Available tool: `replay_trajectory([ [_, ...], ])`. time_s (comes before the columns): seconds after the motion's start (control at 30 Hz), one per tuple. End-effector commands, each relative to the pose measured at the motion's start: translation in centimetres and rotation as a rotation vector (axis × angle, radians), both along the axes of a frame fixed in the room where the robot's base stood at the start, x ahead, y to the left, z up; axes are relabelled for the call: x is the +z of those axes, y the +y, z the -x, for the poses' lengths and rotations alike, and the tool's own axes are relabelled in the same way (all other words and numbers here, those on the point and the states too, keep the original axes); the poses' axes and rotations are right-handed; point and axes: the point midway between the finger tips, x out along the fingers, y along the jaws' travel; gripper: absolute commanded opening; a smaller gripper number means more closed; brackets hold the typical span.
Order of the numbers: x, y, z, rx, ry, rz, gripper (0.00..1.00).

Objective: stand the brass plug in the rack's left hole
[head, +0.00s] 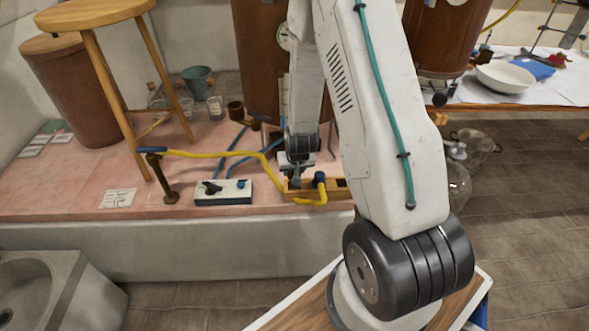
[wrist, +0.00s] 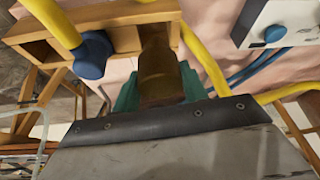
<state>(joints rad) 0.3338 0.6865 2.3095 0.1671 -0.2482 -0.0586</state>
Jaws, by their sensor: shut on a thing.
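The wooden rack (head: 336,188) sits near the front edge of the pink tiled ledge. In the wrist view the rack (wrist: 118,12) spans the upper left. The brass plug (wrist: 160,72) is held between the teal fingers of my gripper (wrist: 160,88), which is shut on it. The plug's far end overlaps the rack at the end away from the blue connector; I cannot tell whether it is inside the hole. In the head view my gripper (head: 296,176) is over the rack's left end, and the plug cannot be made out there.
A yellow hose with a blue connector (head: 319,178) is at the rack's middle; the connector also shows in the wrist view (wrist: 92,55). A white control box (head: 223,191) stands left of the rack. A brass valve pipe (head: 170,190) and a stool (head: 95,15) are further left.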

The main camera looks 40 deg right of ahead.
Motion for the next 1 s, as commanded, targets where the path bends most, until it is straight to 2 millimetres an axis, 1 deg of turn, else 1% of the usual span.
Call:
replay_trajectory([
  [1.0,-1.2,0.0,0.0,0.000,0.000,0.000,0.17],
])
